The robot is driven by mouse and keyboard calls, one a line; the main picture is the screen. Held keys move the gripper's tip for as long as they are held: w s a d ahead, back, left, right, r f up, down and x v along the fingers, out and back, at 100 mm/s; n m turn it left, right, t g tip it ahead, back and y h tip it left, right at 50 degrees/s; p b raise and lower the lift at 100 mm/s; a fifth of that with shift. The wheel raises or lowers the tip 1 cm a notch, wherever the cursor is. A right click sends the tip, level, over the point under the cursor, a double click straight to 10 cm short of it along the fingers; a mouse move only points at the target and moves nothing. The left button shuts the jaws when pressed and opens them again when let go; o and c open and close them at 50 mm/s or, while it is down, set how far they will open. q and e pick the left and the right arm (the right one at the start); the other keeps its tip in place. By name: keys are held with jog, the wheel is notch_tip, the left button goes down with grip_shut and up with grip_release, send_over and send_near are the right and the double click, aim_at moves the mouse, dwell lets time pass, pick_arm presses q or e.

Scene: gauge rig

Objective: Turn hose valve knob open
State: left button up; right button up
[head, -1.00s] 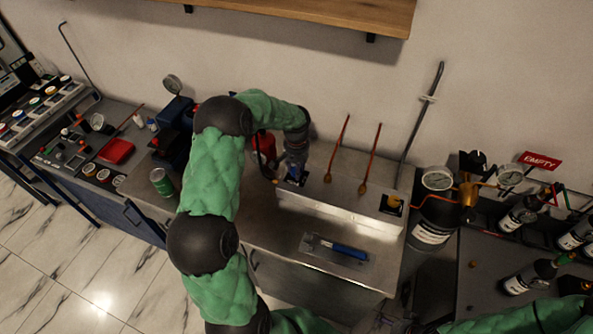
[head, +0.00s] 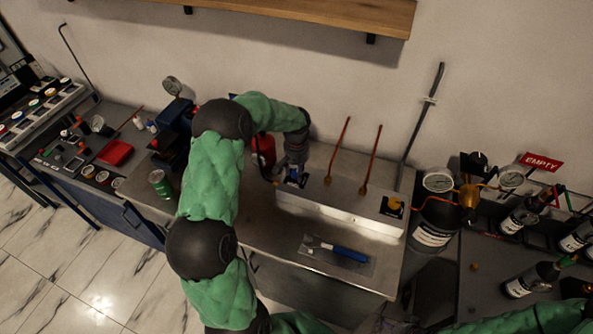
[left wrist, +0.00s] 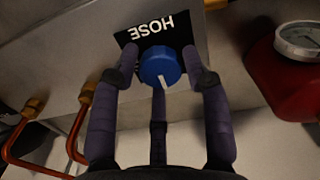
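The hose valve knob (left wrist: 160,66) is blue with a white mark pointing toward the bottom of the left wrist view. In the head view, my left gripper (head: 293,180) is at the box's left end and largely hides the knob. My right gripper is out of view.
Copper tubes (left wrist: 80,120) leave the box beside the gripper. A red container with a gauge (left wrist: 300,60) is close on the other side. A blue-handled tool (head: 345,252) lies on the bench in front. A black cylinder (head: 434,222) stands right of the bench.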

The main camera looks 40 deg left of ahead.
aim_at(296, 172)
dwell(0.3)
pick_arm(q)
notch_tip(296, 172, up, 12)
dwell(0.6)
dwell(0.4)
